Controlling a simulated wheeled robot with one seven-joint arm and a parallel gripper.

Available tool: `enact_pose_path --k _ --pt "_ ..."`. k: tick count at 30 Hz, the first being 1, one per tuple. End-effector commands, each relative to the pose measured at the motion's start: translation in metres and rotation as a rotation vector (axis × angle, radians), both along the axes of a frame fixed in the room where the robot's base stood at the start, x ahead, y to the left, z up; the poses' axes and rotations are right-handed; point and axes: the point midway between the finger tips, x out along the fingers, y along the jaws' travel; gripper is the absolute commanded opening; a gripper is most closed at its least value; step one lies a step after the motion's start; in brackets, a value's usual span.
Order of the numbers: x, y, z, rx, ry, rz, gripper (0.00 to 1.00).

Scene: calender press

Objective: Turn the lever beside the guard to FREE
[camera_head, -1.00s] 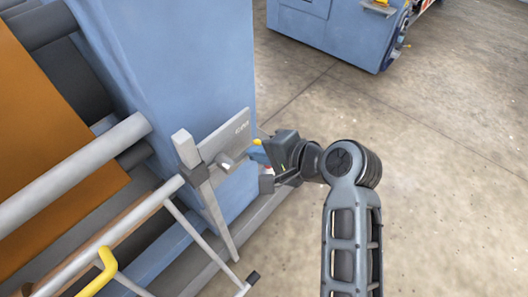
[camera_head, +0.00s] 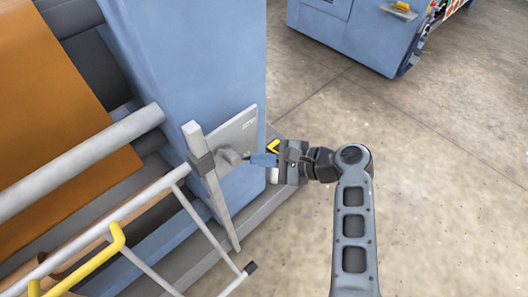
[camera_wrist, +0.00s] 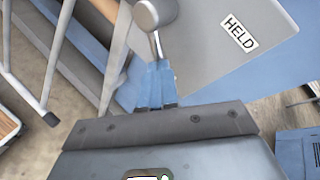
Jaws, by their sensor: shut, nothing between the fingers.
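A grey plate (camera_head: 238,132) is fixed beside the guard post, in front of the blue column. In the wrist view the plate (camera_wrist: 215,50) carries a white label reading HELD. The lever shows as a rounded grey piece (camera_wrist: 154,12) with a short thin stem; in the head view this grey piece (camera_head: 229,156) sits low on the plate. My gripper (camera_head: 264,160) is right of it, its blue fingers together and empty. In the wrist view the fingertips (camera_wrist: 158,68) are at the stem's lower end; I cannot tell whether they touch. No FREE label is readable.
The guard has a light grey upright (camera_head: 213,185), slanting rails and a yellow handle (camera_head: 90,262) at lower left. A grey roller (camera_head: 85,160) and orange sheet (camera_head: 60,110) lie behind. Another blue machine (camera_head: 360,30) stands at the back. The concrete floor on the right is clear.

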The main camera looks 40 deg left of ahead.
Motion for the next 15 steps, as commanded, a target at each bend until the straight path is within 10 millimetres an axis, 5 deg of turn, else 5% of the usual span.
enact_pose_path --k 15 --pt "-0.017 0.002 -0.024 0.037 0.482 0.0 0.0"
